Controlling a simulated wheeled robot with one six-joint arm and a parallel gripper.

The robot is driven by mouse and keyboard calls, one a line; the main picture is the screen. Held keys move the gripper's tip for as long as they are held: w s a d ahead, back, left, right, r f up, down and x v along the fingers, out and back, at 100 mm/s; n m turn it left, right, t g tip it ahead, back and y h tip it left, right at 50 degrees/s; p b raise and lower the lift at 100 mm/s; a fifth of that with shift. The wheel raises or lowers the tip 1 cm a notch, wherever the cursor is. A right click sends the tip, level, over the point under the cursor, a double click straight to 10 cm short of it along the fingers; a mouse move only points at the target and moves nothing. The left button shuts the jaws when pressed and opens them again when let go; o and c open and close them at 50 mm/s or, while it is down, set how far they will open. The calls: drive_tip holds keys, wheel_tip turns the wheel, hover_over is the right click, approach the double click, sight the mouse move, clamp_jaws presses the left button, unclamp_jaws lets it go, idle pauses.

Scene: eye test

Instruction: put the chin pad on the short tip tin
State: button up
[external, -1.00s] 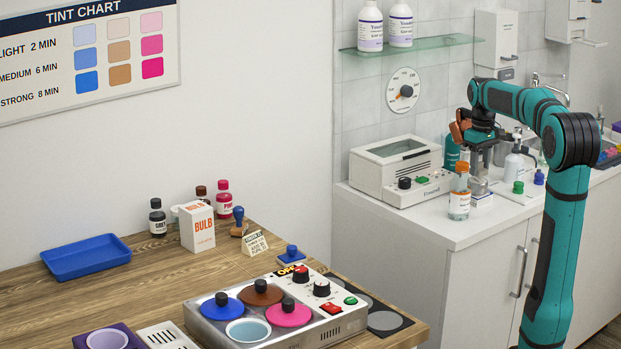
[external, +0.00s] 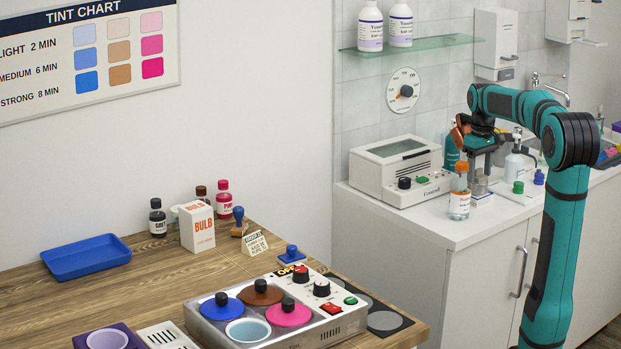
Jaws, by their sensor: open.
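My gripper (external: 480,170) is at the end of the teal arm, pointing down over the white counter on the right. Its fingers are apart. A small silvery tin (external: 480,187) shows just below and between the fingertips; I cannot tell whether it is the short tip tin. A low white and blue piece (external: 483,200) lies under it at the counter's front. I cannot make out the chin pad for certain; the gripper and bottles hide part of this spot.
An orange-capped bottle (external: 460,192) stands close left of the gripper, a pump bottle (external: 514,164) close right. Green (external: 518,187) and blue (external: 539,177) stoppers stand further right. A white steriliser box (external: 402,172) is at left. The wooden table (external: 150,290) holds a warmer (external: 335,325) and blue tray (external: 86,257).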

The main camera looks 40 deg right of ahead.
sight(473, 170)
wheel_tip(473, 170, up, 12)
idle(0.5)
drive_tip(key=s+a+r+t+h, duration=0.15)
drive_tip(key=a+t, duration=0.25)
drive_tip(key=a, duration=0.4)
drive_tip(key=s+a+r+t+h, duration=0.1)
drive_tip(key=s+a+t, duration=0.2)
drive_tip(key=a+t, duration=0.35)
drive_tip(key=s+a+r+t+y, duration=0.1)
drive_tip(key=s+a+t+y, duration=0.1)
drive_tip(key=s+a+t, duration=0.5)
drive_tip(key=s+a, duration=0.5)
drive_tip(key=shift+r, duration=0.25)
